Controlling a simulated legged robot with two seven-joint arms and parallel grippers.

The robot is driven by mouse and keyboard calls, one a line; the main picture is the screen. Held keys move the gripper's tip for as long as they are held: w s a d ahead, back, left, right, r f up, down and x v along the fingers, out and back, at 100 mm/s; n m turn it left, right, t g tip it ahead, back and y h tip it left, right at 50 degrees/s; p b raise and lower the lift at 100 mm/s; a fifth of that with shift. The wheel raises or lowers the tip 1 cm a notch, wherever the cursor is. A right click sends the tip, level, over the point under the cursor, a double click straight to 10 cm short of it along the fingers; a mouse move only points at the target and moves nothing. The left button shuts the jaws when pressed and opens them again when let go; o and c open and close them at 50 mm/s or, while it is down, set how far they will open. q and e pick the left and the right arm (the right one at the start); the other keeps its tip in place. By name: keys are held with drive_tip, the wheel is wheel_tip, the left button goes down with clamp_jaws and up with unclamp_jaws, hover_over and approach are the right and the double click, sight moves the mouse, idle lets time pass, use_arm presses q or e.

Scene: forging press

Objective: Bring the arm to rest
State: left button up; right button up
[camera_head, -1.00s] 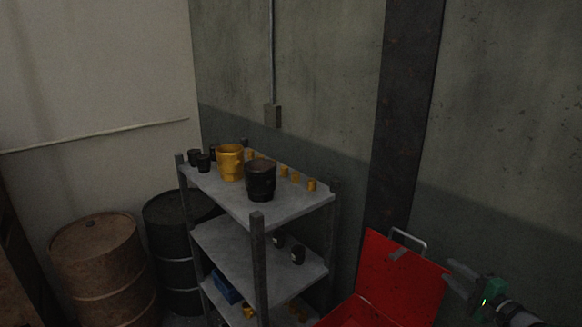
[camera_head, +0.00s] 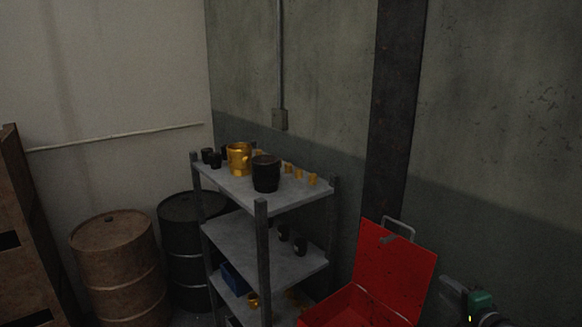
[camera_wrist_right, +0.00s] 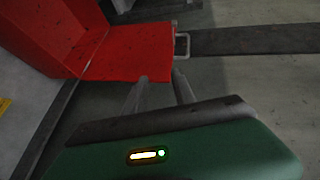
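My right gripper (camera_head: 449,288) shows at the lower right of the head view, at the end of a green and dark wrist. It is beside the right edge of the raised lid of a red box (camera_head: 395,268). In the right wrist view the two fingers (camera_wrist_right: 160,84) stand apart with nothing between them. The red box lid (camera_wrist_right: 125,50) and its metal handle (camera_wrist_right: 182,46) lie beyond the fingertips. I cannot tell the exact gap between gripper and lid. My left gripper is not in view.
A grey metal shelf (camera_head: 232,187) holds a yellow pot (camera_head: 239,158), a black pot (camera_head: 266,174) and several small cups. A rusty drum (camera_head: 118,262) and a dark drum (camera_head: 185,240) stand left of it. A wall with a dark pillar (camera_head: 395,110) is behind.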

drive_tip(key=s+a+f+n+g+h+b, duration=0.1)
drive_tip(key=s+a+f+n+g+b, duration=0.25)
drive_tip(key=a+f, duration=0.35)
drive_tip(key=s+a+f+n+g+h+b, duration=0.1)
drive_tip(key=s+a+f+n+g+b, duration=0.15)
drive_tip(key=s+a+f+b, duration=0.4)
drive_tip(key=s+a+f+n+g+b, duration=0.2)
drive_tip(key=s+a+f+n, duration=0.3)
drive_tip(key=s, duration=0.4)
drive_tip(key=s+a+f+n+g+y+b, duration=0.1)
drive_tip(key=s+a+f+n+g, duration=0.3)
drive_tip(key=s+a+f, duration=0.3)
drive_tip(key=shift+s+a+f+n+g+b, duration=0.15)
drive_tip(key=shift+s+f+n+g+b, duration=0.3)
drive_tip(key=shift+s+f, duration=1.15)
drive_tip(key=shift+s+a+r, duration=0.2)
drive_tip(key=shift+a+r, duration=0.05)
drive_tip(key=shift+d, duration=0.15)
